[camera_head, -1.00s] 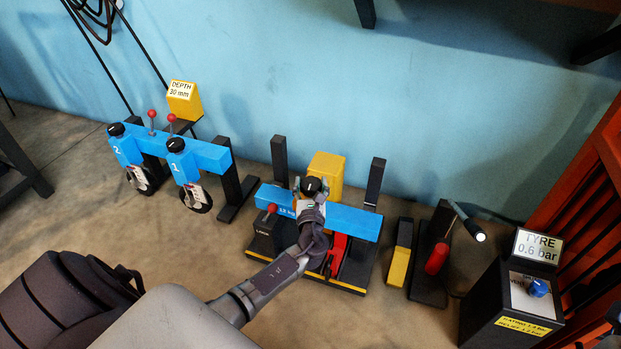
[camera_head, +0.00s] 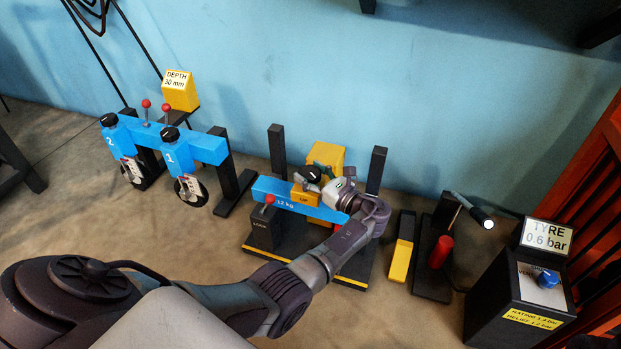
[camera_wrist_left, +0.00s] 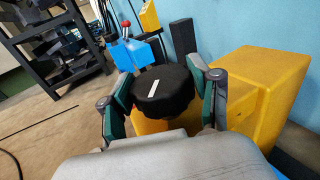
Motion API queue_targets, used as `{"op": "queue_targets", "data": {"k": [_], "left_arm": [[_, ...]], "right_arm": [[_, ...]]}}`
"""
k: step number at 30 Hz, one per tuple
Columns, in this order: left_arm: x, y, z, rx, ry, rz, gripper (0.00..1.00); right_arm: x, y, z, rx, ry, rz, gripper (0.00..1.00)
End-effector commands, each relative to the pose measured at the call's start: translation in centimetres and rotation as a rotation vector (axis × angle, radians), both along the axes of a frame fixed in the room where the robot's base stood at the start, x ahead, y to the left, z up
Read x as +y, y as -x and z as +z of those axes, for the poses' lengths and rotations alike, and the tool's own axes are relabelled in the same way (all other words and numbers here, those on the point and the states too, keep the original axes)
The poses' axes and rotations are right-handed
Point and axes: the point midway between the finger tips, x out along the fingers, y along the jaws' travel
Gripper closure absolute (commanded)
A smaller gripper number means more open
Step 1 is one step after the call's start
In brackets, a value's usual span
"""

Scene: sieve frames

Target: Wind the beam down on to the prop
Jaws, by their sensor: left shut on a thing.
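The blue beam (camera_head: 272,189), marked "12 kg", spans a dark stand with two black posts. On it sits a yellow block (camera_head: 304,197) marked "UP", with a black winding knob (camera_head: 313,172) on top. My left gripper (camera_head: 316,175) reaches in from the right of the knob and is shut on it. In the left wrist view the knob (camera_wrist_left: 163,93) with its white mark sits between the two green-padded fingers. A bit of red (camera_head: 337,227) shows under the beam, perhaps the prop; my arm hides most of it. My right gripper is out of view.
A red-topped lever on a black box (camera_head: 264,228) marked "LOCK" stands at the beam's left. Two blue gauge units (camera_head: 188,150) stand further left. A yellow-and-black block (camera_head: 401,255), a lamp stand (camera_head: 433,275) and the tyre box (camera_head: 518,295) stand right.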

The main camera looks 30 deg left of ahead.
Motion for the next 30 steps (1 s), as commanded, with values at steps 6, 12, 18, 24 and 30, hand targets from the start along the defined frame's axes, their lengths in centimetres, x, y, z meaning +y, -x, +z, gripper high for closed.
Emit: {"op": "queue_targets", "data": {"k": [6,12,18,24,30], "left_arm": [[0.09,-0.05,0.05,-0.002,-0.001,0.043,0.73],[0.12,-0.03,0.12,-0.002,-0.001,0.05,0.73],[0.14,-0.04,0.14,-0.003,0.0,0.05,0.73],[0.12,-0.04,0.11,-0.002,-0.001,0.049,0.12],[0.09,-0.03,0.05,-0.001,0.0,0.048,0.12]], "right_arm": [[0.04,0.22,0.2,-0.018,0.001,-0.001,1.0],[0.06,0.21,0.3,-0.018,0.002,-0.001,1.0],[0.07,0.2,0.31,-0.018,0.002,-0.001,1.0],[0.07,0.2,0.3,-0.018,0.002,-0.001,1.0],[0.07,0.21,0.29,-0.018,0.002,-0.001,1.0]]}}
